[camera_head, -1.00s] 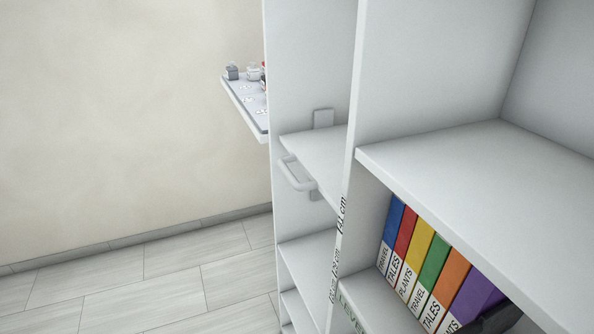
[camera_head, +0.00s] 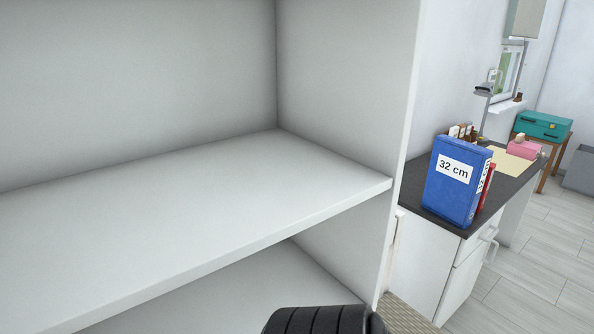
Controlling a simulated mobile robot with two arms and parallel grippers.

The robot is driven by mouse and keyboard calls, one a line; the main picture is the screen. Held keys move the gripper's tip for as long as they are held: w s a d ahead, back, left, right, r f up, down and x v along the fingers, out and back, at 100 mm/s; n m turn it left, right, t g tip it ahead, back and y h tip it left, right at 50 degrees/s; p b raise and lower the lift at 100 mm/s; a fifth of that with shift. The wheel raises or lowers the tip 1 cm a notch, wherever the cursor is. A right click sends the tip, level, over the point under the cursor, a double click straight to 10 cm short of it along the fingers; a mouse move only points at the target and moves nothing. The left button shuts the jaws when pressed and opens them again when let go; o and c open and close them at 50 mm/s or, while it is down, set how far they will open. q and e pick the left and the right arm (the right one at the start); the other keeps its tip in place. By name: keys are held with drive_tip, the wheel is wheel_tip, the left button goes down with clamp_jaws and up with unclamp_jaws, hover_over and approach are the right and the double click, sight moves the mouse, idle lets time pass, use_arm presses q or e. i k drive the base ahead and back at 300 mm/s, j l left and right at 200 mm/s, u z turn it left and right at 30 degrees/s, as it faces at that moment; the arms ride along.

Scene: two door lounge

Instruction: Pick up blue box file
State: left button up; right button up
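The blue box file (camera_head: 455,190) stands upright on a dark desk top (camera_head: 418,203) to the right of the shelf unit. Its front carries a white label reading "32 cm". A red file (camera_head: 487,186) stands directly behind its right edge, mostly hidden. Neither of my grippers is in view. A black ribbed part, perhaps of my own arm, shows at the bottom edge, and nothing is held there that I can see.
A white shelf unit (camera_head: 190,205) with empty shelves fills the left and centre. White drawers (camera_head: 462,280) are under the desk. A pink object (camera_head: 523,149), a lamp (camera_head: 484,90) and a teal case (camera_head: 543,126) are farther back. Tiled floor (camera_head: 545,270) is open at right.

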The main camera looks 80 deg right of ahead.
sight(458, 169)
drive_tip(key=k+j+z, duration=0.1)
drive_tip(key=z, duration=0.3)
drive_tip(key=k+j+z, duration=0.1)
drive_tip(key=z, duration=0.3)
drive_tip(key=k+j+z, duration=0.15)
drive_tip(key=z, duration=2.4)
drive_tip(key=i+l+z, duration=0.6)
drive_tip(key=i, duration=0.3)
drive_tip(key=i+l+z, duration=0.25)
drive_tip(key=i, duration=0.2)
drive_tip(key=i+z, duration=0.3)
drive_tip(key=i, duration=0.15)
drive_tip(key=i+l+u, duration=0.1)
drive_tip(key=i+u, duration=0.25)
drive_tip(key=i, duration=0.2)
drive_tip(key=i+l+u, duration=0.35)
drive_tip(key=i, duration=0.15)
drive_tip(key=i+j, duration=0.05)
drive_tip(key=j, duration=0.05)
